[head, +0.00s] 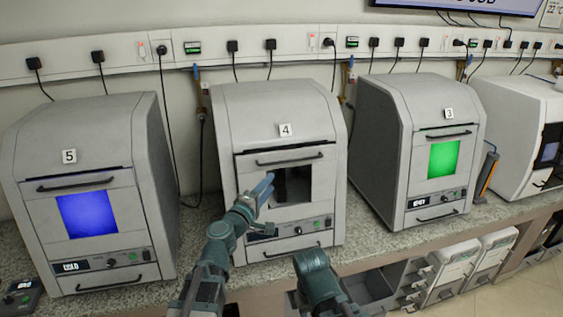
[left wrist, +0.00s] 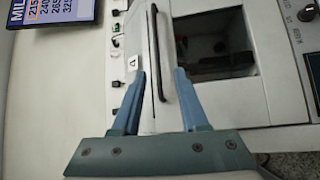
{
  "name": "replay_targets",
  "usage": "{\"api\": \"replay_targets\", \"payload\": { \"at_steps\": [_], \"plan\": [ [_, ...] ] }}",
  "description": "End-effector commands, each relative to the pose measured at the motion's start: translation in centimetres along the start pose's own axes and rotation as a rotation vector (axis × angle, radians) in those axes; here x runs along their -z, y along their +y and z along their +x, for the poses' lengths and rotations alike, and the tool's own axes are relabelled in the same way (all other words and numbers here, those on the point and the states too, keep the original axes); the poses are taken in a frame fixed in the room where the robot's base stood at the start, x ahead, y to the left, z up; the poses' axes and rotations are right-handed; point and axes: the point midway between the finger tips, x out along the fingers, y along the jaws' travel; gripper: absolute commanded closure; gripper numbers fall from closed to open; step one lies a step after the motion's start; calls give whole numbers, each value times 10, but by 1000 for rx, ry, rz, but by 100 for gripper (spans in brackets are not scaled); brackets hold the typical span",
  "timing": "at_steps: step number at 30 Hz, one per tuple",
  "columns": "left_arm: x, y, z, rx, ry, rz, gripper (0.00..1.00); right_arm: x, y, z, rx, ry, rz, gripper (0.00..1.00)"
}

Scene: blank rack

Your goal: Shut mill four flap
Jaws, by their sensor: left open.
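Mill four (head: 230,115) is a grey box with a "4" label, in the middle of the head view. Its front flap (head: 250,172) has a black bar handle (head: 290,159) and a dark, unlit window (head: 293,186). A dark line runs along the flap's top edge; I cannot tell how far it stands out. My left gripper (head: 265,185) is open and empty in front of the flap's left part. In the left wrist view the black handle (left wrist: 154,45) runs between the blue fingertips of the left gripper (left wrist: 159,72), with no clear contact. My right gripper is not in view.
Mill five (head: 70,130) with a blue window stands left, and mill three (head: 400,95) with a green window right. All stand on a speckled counter (head: 200,225). Plugs and cables hang from the wall rail (head: 130,58). Open shelving (head: 375,285) lies below the counter.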

Motion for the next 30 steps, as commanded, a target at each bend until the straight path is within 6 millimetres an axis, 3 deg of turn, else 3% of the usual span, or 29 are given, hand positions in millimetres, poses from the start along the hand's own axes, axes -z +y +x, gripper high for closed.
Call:
{"api": "replay_targets", "payload": {
  "at_steps": [6,11,30],
  "plan": [
    [-8,3,-6,-21,-57,3,56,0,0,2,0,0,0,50],
    [-7,3,1,-21,-58,3,56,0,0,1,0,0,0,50],
    [-13,5,114,-20,-56,4,56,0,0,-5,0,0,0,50]
  ]
}}
